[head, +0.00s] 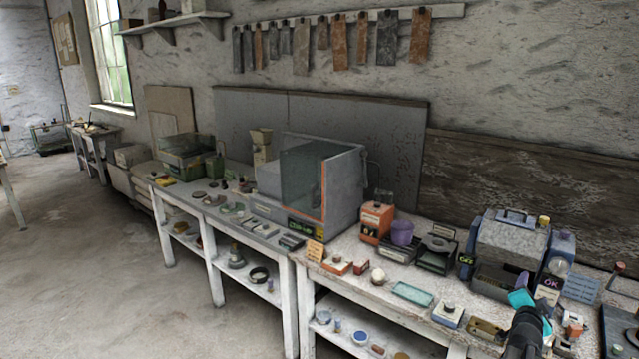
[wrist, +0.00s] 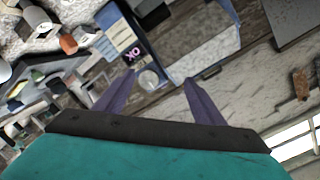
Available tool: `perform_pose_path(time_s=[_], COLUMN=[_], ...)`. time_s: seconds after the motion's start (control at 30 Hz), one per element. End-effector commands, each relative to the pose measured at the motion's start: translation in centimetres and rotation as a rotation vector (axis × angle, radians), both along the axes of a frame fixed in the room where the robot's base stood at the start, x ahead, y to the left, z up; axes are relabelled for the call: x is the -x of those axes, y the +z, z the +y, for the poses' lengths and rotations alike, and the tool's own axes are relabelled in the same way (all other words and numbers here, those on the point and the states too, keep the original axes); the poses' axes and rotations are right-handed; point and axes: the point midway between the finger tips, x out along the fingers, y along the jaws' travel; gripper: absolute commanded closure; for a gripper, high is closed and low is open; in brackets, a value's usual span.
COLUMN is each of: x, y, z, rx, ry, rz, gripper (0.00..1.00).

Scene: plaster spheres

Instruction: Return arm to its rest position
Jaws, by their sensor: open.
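My gripper (head: 527,290) shows at the lower right in the head view, dark with a teal part, over the right end of the workbench. In the wrist view my gripper (wrist: 156,82) has its two purple fingers spread apart with nothing between them. A white plaster sphere (head: 378,275) rests on the bench, left of my gripper and well apart from it. The bench front below my gripper is partly hidden by my arm.
A grey box machine (head: 512,240) with an OK label stands close behind my gripper. A teal tray (head: 412,294), a purple cup (head: 402,233) and an orange device (head: 377,222) stand to the left. Open floor (head: 90,270) lies at the left.

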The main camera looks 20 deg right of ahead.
Motion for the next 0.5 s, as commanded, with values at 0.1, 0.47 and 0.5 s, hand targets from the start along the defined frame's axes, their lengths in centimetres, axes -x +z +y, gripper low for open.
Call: perform_pose_path(time_s=[0.1, 0.47, 0.5], x=[-3.4, -12.5, -13.1], y=[-2.1, -9.6, -10.5], z=[3.5, 17.2, 18.9], rx=[-0.031, -0.125, -0.135], ry=[0.087, 0.396, 0.43], rz=[0.067, 0.333, 0.365], gripper=[0.37, 0.37, 0.37])
